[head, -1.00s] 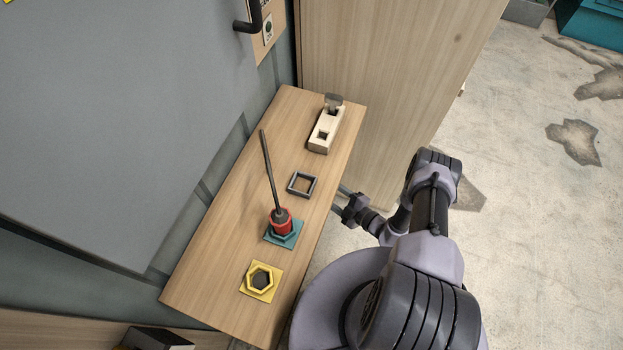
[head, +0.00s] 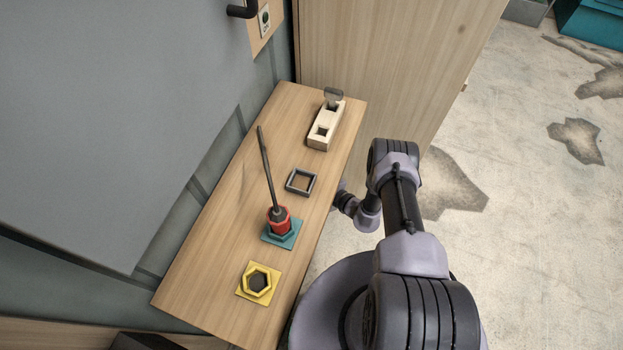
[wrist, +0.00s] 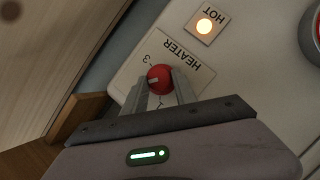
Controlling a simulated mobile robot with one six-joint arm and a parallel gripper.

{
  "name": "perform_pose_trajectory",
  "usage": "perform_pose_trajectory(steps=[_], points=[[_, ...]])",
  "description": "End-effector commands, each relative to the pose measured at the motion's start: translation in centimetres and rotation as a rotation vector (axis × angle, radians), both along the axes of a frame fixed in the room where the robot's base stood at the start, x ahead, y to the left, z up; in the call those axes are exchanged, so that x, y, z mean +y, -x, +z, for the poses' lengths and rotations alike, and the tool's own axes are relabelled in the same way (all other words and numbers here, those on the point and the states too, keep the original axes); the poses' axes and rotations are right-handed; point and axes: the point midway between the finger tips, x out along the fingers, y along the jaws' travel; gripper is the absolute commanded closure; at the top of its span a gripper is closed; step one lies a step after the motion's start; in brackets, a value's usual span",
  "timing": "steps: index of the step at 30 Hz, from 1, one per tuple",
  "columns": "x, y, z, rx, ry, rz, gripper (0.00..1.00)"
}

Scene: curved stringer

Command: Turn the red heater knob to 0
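The red heater knob (wrist: 160,78) is in the upper middle of the wrist view, on a pale panel (wrist: 199,72) with the upside-down word HEATER. A pale mark on the knob faces left, and a digit 3 shows just above it. My gripper (wrist: 160,84) has one finger on each side of the knob, close against it. I cannot tell whether the fingers press on it. The 0 mark is not visible. In the head view, neither the knob nor my gripper shows; my arm reaches down beside the table.
A lit HOT lamp (wrist: 204,26) is above the knob, and another red round part (wrist: 317,28) is at the right edge. In the head view, the wooden table (head: 215,255) carries a red holder (head: 279,219), a yellow hexagonal socket (head: 259,282) and a pale block (head: 325,128).

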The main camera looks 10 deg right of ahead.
Motion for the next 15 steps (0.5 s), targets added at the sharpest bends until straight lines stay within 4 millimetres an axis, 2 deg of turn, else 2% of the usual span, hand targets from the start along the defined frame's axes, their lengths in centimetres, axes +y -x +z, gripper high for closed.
perform_pose_trajectory(steps=[1, 2, 3, 6, 15], points=[[-0.04, -0.03, 0.03, -0.001, 0.000, -0.001, 0.92], [-0.04, -0.03, 0.03, -0.001, 0.000, -0.001, 0.98], [-0.04, -0.03, 0.02, 0.000, 0.000, -0.001, 1.00], [-0.02, 0.00, -0.05, -0.021, 0.013, 0.000, 1.00], [0.02, 0.10, -0.46, -0.322, 0.213, -0.002, 1.00]])
